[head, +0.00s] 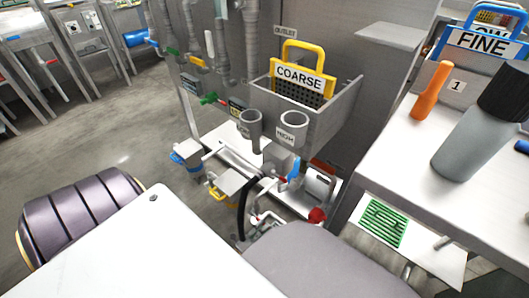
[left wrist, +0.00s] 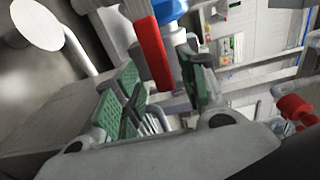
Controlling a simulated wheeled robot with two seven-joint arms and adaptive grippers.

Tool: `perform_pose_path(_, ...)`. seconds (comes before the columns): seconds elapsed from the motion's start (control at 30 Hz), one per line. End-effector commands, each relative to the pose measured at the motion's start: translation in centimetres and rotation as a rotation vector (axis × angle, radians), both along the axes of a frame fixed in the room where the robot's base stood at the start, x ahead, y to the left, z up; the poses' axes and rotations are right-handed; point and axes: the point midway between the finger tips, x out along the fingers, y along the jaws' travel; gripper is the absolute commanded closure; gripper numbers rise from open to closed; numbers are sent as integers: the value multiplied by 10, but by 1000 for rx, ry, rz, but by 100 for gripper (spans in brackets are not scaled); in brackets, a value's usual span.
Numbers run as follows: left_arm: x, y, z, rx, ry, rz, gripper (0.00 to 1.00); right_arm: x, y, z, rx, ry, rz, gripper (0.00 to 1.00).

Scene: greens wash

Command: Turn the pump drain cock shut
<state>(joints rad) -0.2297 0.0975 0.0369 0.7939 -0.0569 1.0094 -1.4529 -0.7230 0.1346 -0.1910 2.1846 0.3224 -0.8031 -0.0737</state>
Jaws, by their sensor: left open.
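In the left wrist view, a red lever handle (left wrist: 152,53), which looks like the drain cock's, stands upright and slightly tilted. A blue part and a pale metal body are behind its top. My left gripper (left wrist: 160,82) is open, with green finger pads on either side of the lever's lower end. I cannot tell whether either pad touches it. In the head view, pump pipework with a red round knob (head: 317,215) and a blue handle (head: 293,170) sits low below the basin. The left fingertips are hard to make out there. My right gripper is not in view.
A grey basin (head: 345,105) holds a yellow COARSE screen (head: 300,82). A black hose (head: 243,210) rises beside the pipework. At right, a white bench (head: 410,150) carries a grey bottle (head: 470,145) and an orange tool (head: 430,90). Open floor lies at left.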

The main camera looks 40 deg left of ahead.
Motion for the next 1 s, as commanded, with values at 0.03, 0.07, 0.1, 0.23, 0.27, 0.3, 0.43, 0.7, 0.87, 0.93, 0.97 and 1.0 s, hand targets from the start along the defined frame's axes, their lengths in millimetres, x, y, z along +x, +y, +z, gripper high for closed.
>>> perform_pose_path(0.03,-7,0,-1,0,2,0,59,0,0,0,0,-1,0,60)
perform_pose_path(0.07,-10,0,0,0,1,0,59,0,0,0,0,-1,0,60)
perform_pose_path(0.1,-15,0,0,0,1,0,59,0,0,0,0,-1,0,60)
perform_pose_path(0.23,-29,1,-1,0,2,0,59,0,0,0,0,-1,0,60)
perform_pose_path(0.27,-32,1,-1,0,2,0,59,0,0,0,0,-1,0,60)
perform_pose_path(0.3,-36,1,-1,0,2,0,59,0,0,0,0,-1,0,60)
perform_pose_path(0.43,-46,2,-1,0,2,1,59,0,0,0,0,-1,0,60)
perform_pose_path(0.7,-52,2,0,0,0,1,59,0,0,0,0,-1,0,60)
perform_pose_path(0.87,-52,2,0,0,0,0,59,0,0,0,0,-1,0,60)
perform_pose_path(0.93,-52,2,0,0,0,0,59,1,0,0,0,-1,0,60)
perform_pose_path(0.97,-52,2,0,0,0,0,59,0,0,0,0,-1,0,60)
perform_pose_path(1.0,-52,2,0,0,0,0,59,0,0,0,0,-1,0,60)
